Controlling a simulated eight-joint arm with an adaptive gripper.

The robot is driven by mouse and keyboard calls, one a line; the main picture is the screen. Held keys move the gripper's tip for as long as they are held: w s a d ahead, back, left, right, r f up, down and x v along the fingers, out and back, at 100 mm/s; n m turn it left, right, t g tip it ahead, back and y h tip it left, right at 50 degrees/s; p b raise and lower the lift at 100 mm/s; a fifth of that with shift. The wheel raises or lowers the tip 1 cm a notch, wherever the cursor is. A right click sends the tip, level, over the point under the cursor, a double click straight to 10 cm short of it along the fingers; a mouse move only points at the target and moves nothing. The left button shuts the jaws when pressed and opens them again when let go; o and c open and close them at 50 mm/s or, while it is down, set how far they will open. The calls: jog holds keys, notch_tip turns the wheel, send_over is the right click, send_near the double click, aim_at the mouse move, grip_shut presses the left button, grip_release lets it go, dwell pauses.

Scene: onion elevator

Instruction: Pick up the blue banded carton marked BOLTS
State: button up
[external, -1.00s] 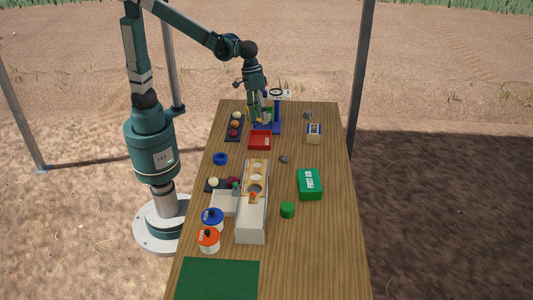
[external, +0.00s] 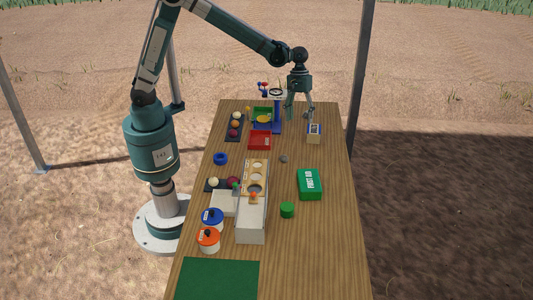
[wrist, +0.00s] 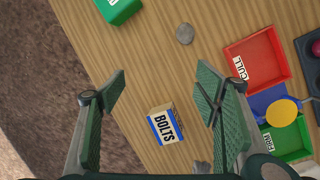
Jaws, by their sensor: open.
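The BOLTS carton (external: 314,133) is a small cream box with blue bands, standing near the far right edge of the table. In the wrist view the carton (wrist: 165,125) lies between my two spread fingers, with its BOLTS label readable. My gripper (external: 299,116) is open and empty. It hangs above the table, just behind and to the left of the carton in the external view. The open fingers also show in the wrist view (wrist: 160,90), apart from the carton on both sides.
A red CULL tray (external: 260,141) and a green tray (wrist: 291,140) with a yellow disc lie left of the carton. A grey stone (external: 283,159) and green first aid box (external: 310,184) are nearer the camera. Another grey stone (wrist: 201,167) lies close to the carton.

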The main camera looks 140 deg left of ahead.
aim_at(314, 128)
jog(key=s+a+f+n, duration=0.1)
jog(key=a+f, duration=0.2)
jog(key=a, duration=0.3)
jog(key=s+a+f+n+p, duration=0.1)
jog(key=s+a+f+n, duration=0.1)
jog(key=a+f, duration=0.2)
jog(key=s+a+f+n+h, duration=0.1)
jog(key=s+a+f+n, duration=0.1)
jog(key=a+f, duration=0.2)
jog(key=shift+a+f, duration=0.1)
jog(key=shift+a, duration=1.7)
jog(key=shift+x, duration=1.3)
jog(key=shift+b+x, duration=0.4)
jog(key=shift+x, duration=2.2)
jog(key=c, duration=1.1)
